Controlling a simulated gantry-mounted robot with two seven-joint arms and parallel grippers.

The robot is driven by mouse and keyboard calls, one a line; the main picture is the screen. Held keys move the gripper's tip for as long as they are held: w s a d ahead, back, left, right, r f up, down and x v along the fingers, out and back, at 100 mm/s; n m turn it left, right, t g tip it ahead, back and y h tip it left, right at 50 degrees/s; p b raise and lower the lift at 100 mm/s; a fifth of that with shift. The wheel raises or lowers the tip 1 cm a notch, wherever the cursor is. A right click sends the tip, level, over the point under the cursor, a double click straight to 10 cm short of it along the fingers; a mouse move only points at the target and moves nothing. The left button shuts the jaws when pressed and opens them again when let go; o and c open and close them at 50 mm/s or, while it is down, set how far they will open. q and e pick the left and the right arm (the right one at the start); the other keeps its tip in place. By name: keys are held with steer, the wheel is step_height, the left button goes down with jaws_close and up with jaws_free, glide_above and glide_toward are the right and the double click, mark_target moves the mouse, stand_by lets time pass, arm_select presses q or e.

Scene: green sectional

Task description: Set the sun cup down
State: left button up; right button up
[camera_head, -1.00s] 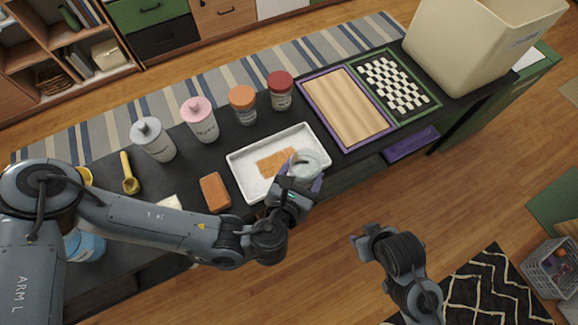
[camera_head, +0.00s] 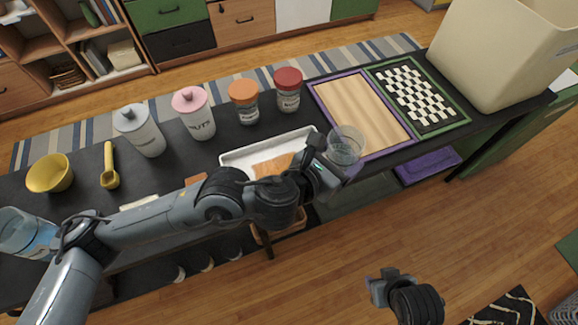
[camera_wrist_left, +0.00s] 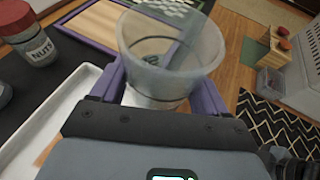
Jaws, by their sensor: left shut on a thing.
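The sun cup is a clear, see-through cup (camera_head: 345,145). It looks held upright in front of the purple-framed wooden board (camera_head: 358,105), over its near corner in the head view; its height above the counter I cannot tell. My left gripper (camera_head: 334,166) is shut on it. In the wrist view the cup (camera_wrist_left: 170,50) sits between the two purple fingers of the left gripper (camera_wrist_left: 160,92), its open rim facing up. No sun mark is clear on it. My right gripper (camera_head: 385,285) is low over the floor, away from the counter, its jaws unclear.
A white tray (camera_head: 236,160) lies left of the cup, partly behind my left arm. A green-framed checkered board (camera_head: 455,117) adjoins the wooden board. Orange-lidded (camera_head: 243,100) and red-lidded (camera_head: 288,90) jars stand behind. A beige bin (camera_head: 490,60) stands right; a yellow bowl (camera_head: 50,173) sits far left.

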arm_select(q)
steer(key=w+a+f, duration=0.2)
steer(key=a, duration=0.1)
steer(key=w+a+f+b, duration=0.1)
steer(key=w+a+f, duration=0.1)
steer(key=a, duration=0.1)
steer(key=w+a+f+b, duration=0.1)
steer(key=w+a+f, duration=0.1)
steer(key=a+f, duration=0.1)
steer(key=shift+w+a, duration=0.15)
steer(key=shift+w, duration=0.2)
steer(key=shift+f+b, duration=0.85)
steer(key=shift+f, duration=1.1)
steer(key=o, duration=0.6)
steer(key=shift+f, duration=0.15)
steer(key=o, duration=0.5)
